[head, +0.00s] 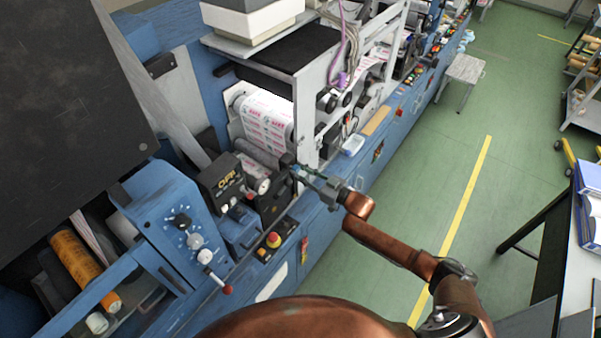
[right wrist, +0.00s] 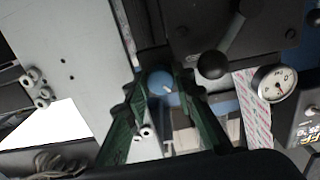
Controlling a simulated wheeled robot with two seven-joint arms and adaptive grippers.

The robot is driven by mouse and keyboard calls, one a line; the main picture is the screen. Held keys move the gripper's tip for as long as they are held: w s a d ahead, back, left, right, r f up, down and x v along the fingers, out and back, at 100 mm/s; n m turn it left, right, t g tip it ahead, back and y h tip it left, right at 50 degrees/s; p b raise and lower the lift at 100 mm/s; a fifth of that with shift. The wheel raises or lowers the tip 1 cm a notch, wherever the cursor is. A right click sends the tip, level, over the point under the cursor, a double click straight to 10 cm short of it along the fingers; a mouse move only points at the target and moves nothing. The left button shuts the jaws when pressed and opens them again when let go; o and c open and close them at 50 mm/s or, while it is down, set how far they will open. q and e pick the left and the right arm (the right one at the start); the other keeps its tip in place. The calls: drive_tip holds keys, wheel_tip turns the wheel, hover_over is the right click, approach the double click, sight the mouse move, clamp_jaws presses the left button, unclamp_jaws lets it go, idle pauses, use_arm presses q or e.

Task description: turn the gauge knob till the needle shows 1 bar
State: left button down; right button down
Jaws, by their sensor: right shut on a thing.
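My right gripper (head: 298,171) reaches in from the right to the blue machine's front. In the right wrist view its two green fingers (right wrist: 163,84) are closed on the sides of a round blue knob (right wrist: 160,81) with a pale mark on its face. In the head view the fingers mostly hide the knob. The round white gauge (right wrist: 274,83) sits to the right of the knob in the right wrist view, with a dark needle; its numbers are too small to read. The gauge also shows in the head view (head: 264,186), left of the gripper. My left gripper is out of view.
A black lever ball (right wrist: 212,65) is close to the right finger. A black display box (head: 221,183) stands left of the gauge. A red emergency button (head: 274,239) sits below on the blue machine.

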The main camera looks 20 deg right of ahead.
drive_tip(key=shift+w+d+n+b, duration=0.1)
drive_tip(key=shift+n+b, duration=0.55)
drive_tip(key=shift+n, duration=1.2)
drive_tip(key=shift+d+n+b, duration=0.1)
drive_tip(key=shift+n+b, duration=0.55)
drive_tip(key=shift+n, duration=1.2)
drive_tip(key=c, duration=1.9)
unclamp_jaws()
